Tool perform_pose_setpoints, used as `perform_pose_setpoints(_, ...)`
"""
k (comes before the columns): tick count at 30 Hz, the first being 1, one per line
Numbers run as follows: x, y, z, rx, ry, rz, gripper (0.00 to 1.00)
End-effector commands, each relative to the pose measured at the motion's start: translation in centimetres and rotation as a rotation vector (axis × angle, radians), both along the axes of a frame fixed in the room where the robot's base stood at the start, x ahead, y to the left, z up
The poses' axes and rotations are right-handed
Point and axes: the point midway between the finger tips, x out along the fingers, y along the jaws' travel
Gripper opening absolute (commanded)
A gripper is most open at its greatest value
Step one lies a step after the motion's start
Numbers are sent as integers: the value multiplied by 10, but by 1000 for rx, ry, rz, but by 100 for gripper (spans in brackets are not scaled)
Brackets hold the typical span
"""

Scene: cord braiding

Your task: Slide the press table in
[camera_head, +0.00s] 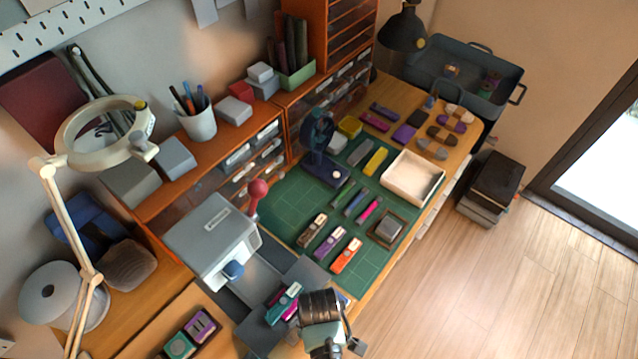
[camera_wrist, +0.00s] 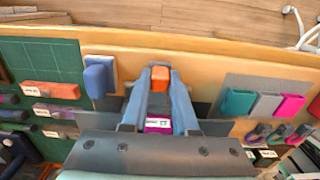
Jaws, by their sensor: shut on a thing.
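The press (camera_head: 212,240) is a grey box with a red ball lever (camera_head: 258,190), at the left of the green mat. Its dark grey press table (camera_head: 303,270) sticks out toward the front edge of the bench. A teal and a magenta piece (camera_head: 284,302) lie on it, partly hidden by my arm. My gripper (camera_head: 323,325) is over the front end of the table; its fingertips are hidden in the head view. In the wrist view my gripper (camera_wrist: 160,80) is shut on an orange block-like handle (camera_wrist: 160,76). A magenta labelled piece (camera_wrist: 157,124) shows between the fingers.
A lamp (camera_head: 75,200) stands at the left.

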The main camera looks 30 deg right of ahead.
Motion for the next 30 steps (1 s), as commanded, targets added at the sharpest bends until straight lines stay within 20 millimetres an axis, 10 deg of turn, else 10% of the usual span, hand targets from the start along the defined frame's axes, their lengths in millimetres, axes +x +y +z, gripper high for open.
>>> perform_pose_setpoints(11,7,2,-1,-1,-1,2,0)
perform_pose_setpoints(30,108,38,-3,-1,-5,3,0)
